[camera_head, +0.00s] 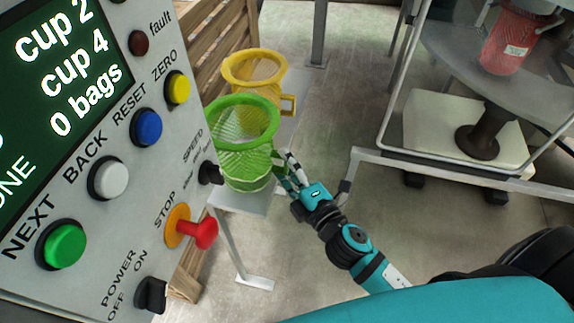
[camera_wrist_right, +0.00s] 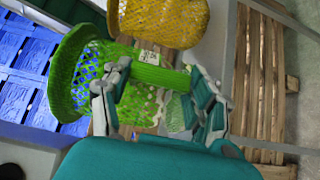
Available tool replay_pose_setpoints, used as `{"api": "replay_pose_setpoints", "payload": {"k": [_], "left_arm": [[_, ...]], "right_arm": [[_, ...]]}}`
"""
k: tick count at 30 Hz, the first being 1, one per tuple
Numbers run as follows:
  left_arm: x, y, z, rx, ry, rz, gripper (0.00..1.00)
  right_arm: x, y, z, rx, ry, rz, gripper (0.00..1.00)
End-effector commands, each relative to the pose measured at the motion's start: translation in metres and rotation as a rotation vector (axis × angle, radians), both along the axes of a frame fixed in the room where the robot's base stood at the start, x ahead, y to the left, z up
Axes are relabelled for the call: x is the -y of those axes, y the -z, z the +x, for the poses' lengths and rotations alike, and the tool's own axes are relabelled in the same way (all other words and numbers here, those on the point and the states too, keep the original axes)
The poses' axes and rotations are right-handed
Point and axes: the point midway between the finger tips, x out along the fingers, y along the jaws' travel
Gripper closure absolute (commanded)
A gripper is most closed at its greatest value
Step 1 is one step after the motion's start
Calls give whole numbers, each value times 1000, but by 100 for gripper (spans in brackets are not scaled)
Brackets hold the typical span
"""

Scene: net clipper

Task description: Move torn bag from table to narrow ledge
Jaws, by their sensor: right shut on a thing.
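A green mesh cup (camera_head: 232,165) with a wide ring rim is at the near end of a narrow light-grey ledge (camera_head: 292,120) in the head view. My right gripper (camera_head: 283,176) is at the cup's right side. In the right wrist view, the gripper (camera_wrist_right: 158,100) has a finger on either side of the green cup (camera_wrist_right: 75,72) and is shut on its handle side. Light green netting with holes shows between the fingers. I cannot make out a separate torn bag. My left gripper is not in view.
A yellow mesh cup (camera_head: 252,72) stands just behind the green one. A control panel (camera_head: 105,150) with buttons and a red stop knob (camera_head: 205,233) is close at the left. Wooden slats (camera_head: 215,40) are behind the ledge. A clear-walled machine (camera_head: 480,90) stands at the right over open floor.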

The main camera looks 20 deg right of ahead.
Motion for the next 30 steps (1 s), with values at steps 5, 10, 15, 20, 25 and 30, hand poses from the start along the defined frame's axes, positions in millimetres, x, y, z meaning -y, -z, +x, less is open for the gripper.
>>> {"api": "replay_pose_setpoints", "payload": {"k": [5,10,15,20,25,30], "left_arm": [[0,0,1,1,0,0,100],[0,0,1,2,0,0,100],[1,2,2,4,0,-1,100],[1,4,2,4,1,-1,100],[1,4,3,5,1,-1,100],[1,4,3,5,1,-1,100]], "right_arm": [[0,0,0,0,0,0,79],[0,0,0,0,0,0,79],[0,2,0,0,0,0,79],[0,4,0,0,1,0,79],[0,5,0,0,1,0,29],[0,5,0,0,0,0,13]]}}
